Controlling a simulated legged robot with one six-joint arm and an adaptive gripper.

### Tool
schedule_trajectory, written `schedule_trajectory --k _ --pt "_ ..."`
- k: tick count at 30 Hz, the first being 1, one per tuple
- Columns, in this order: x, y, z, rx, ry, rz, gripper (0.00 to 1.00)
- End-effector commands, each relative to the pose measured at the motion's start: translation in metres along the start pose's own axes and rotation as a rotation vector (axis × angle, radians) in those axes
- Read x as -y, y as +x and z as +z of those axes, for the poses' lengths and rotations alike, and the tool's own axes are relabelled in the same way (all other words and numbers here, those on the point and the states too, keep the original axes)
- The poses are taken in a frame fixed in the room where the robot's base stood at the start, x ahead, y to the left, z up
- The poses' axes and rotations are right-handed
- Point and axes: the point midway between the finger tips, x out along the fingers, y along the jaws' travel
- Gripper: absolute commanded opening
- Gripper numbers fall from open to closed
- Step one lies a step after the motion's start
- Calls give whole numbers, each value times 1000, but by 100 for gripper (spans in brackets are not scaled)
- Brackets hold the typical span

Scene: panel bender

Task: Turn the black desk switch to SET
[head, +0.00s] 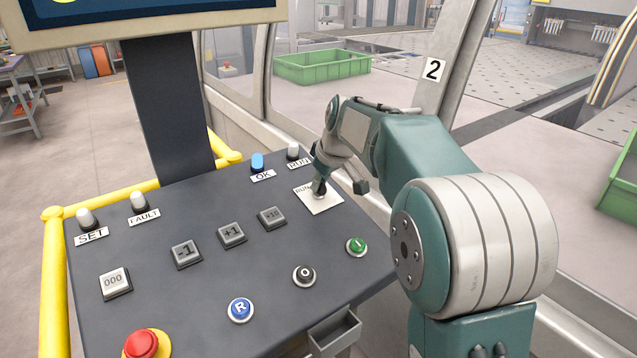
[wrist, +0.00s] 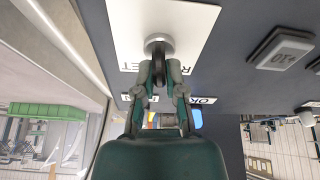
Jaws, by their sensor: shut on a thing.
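The black desk switch (wrist: 158,46) has a round silver collar and sits on a white label plate (head: 322,206) at the desk's far right. RUN is readable on the plate in the head view. In the wrist view, part of a word ending in ET shows upside down, partly covered by the switch. My gripper (head: 319,187) reaches down from the right, shut on the switch's black handle; its fingers flank it in the wrist view (wrist: 158,78). The fingers hide much of the handle, so I cannot tell which way it points.
The OK lamp (head: 257,161) is blue; the RUN (head: 293,151), FAULT (head: 138,202) and SET (head: 86,219) lamps are pale. A +10 button (head: 272,217) and green button (head: 356,247) are near the switch. A window frame (head: 385,215) borders the desk's right.

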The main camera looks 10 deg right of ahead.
Motion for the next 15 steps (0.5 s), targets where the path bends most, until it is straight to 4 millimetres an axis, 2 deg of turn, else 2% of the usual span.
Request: schedule_trajectory --k 15 --pt "0 3 2 10 451 86 0"
